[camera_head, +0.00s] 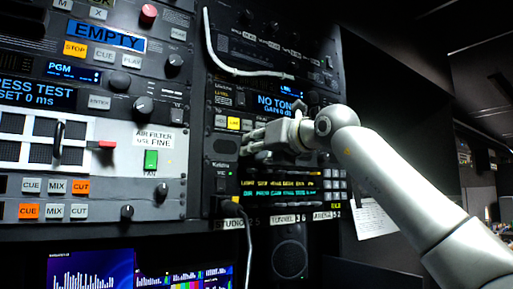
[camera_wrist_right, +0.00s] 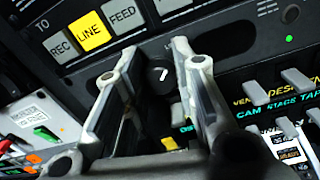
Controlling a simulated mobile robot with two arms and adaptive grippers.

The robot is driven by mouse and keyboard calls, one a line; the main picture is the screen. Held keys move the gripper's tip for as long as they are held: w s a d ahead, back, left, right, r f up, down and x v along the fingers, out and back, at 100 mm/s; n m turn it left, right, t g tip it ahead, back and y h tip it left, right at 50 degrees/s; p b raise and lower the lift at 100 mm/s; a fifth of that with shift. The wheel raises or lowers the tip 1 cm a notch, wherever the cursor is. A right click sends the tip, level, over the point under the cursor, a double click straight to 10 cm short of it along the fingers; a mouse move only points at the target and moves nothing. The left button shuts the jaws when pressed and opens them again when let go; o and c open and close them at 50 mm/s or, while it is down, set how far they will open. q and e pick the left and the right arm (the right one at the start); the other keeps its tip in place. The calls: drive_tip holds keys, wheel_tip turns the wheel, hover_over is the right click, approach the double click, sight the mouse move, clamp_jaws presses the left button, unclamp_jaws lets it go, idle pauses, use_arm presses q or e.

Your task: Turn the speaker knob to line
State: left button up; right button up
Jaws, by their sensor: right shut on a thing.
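My right gripper (camera_head: 248,141) reaches in from the right to the dark rack panel, and its fingers also show in the right wrist view (camera_wrist_right: 156,52). A small round black knob (camera_wrist_right: 160,74) with a white pointer mark sits between the fingers, which are shut on it. I take it as the speaker knob; its lettering is hidden by the fingers. In the head view the gripper covers the knob. A lit yellow LINE button (camera_wrist_right: 91,30) stands in a row between REC and FEED. My left gripper is not in view.
A screen reading NO TONE (camera_head: 277,104) is just above the gripper. A lit label display (camera_head: 281,189) and a row of keys lie below it. A cable (camera_head: 248,240) hangs under the panel beside a round speaker (camera_head: 289,258). Other knobs and buttons crowd the left rack.

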drive_tip(key=o, duration=1)
drive_tip(key=shift+f, duration=0.2)
drive_tip(key=shift+c, duration=0.2)
drive_tip(key=shift+o, duration=0.3)
drive_tip(key=shift+r, duration=0.1)
drive_tip(key=v, duration=1.2)
